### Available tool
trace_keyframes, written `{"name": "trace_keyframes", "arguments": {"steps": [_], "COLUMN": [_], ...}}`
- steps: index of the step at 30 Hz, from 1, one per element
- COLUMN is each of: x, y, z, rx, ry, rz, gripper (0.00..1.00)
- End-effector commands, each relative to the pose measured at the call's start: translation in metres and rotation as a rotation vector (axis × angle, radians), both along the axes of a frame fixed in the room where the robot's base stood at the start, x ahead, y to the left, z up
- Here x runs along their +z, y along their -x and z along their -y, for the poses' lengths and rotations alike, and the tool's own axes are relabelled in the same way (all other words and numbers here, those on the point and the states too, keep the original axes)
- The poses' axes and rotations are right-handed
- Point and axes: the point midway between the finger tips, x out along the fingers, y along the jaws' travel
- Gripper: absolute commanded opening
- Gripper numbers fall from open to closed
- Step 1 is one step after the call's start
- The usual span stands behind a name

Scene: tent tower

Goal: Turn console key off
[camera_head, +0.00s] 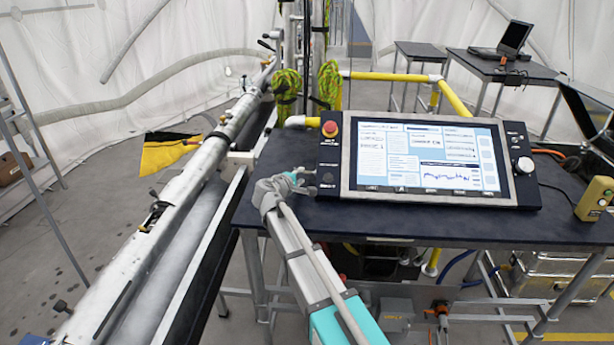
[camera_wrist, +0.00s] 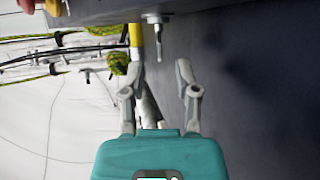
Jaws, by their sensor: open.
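The console (camera_head: 428,160) stands on a dark table, with a lit screen and a dark left side panel. In the wrist view, a silver key (camera_wrist: 157,38) sticks out of the console's face (camera_wrist: 100,12) at the top. My gripper (camera_head: 302,178) is beside the lower left of the console in the head view, and it hides part of that panel's lower area. In the wrist view my gripper (camera_wrist: 160,78) is open, with a finger on each side and nothing between them. The key is ahead of the gap between the fingertips and looks apart from both fingers.
A red emergency button (camera_head: 330,128) is above my gripper on the same panel; it also shows at the wrist view's top left (camera_wrist: 27,5). A white knob (camera_head: 524,165) is on the console's right side. A long metal tube (camera_head: 190,178) runs along the left. The dark table (camera_head: 400,225) is bare in front.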

Motion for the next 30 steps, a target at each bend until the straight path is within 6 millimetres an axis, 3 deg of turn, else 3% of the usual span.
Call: {"name": "trace_keyframes", "arguments": {"steps": [9,24,30], "x": [-0.011,-0.012,-0.012], "y": [-0.036,-0.043,-0.043], "z": [0.016,0.020,0.020], "rx": [0.000,0.000,0.000], "ry": [-0.001,-0.001,-0.001], "rz": [0.000,0.000,0.000], "gripper": [0.41,0.41,0.05]}}
